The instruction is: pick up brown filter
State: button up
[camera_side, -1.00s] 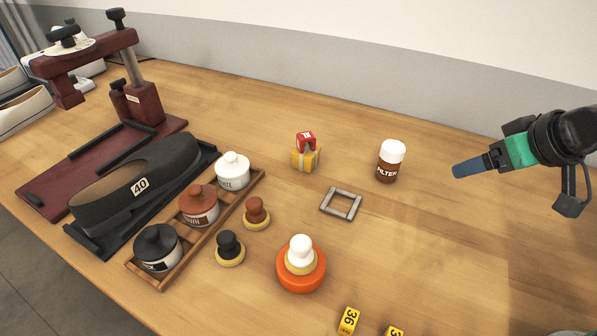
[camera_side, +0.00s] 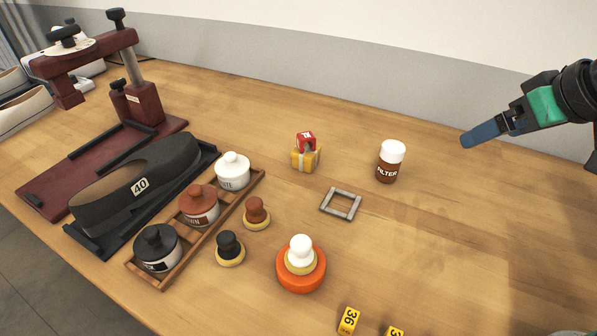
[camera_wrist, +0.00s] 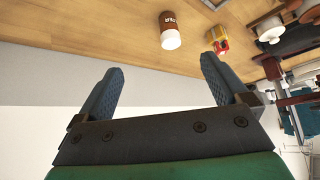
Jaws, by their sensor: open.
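The brown filter (camera_side: 388,172) is a small brown bottle with a white cap and the label "FILTER". It stands upright on the wooden table, right of the grey square frame. It also shows in the wrist view (camera_wrist: 169,27), beyond the fingertips and near the top edge. My gripper (camera_side: 468,139) is in the air to the right of the bottle, apart from it. In the wrist view my gripper (camera_wrist: 165,80) has its two blue fingers spread with nothing between them.
A yellow block with a red cube on it (camera_side: 304,160) stands left of the bottle. The grey square frame (camera_side: 341,204) lies in front. An orange disc (camera_side: 302,277) bears a white-knobbed piece. A wooden tray (camera_side: 258,181) holds jars. The table right of the bottle is clear.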

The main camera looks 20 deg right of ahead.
aim_at(383, 148)
jog(key=w+d+f+n+t+y, duration=0.1)
jog(key=w+f+n+t+y, duration=0.1)
jog(key=w+n+y, duration=1.05)
jog(key=shift+m+y, duration=0.35)
jog(key=shift+m, duration=0.4)
jog(key=f, duration=0.3)
jog(key=w+f, duration=0.1)
jog(key=f, duration=0.7)
jog(key=shift+w+f, duration=0.15)
jog(key=shift+f, duration=0.1)
jog(key=shift+w+a+f, duration=0.1)
jog(key=shift+f, duration=0.15)
jog(key=shift+x, duration=2.6)
jog(key=c, duration=1.4)
jog(key=shift+r, duration=0.1)
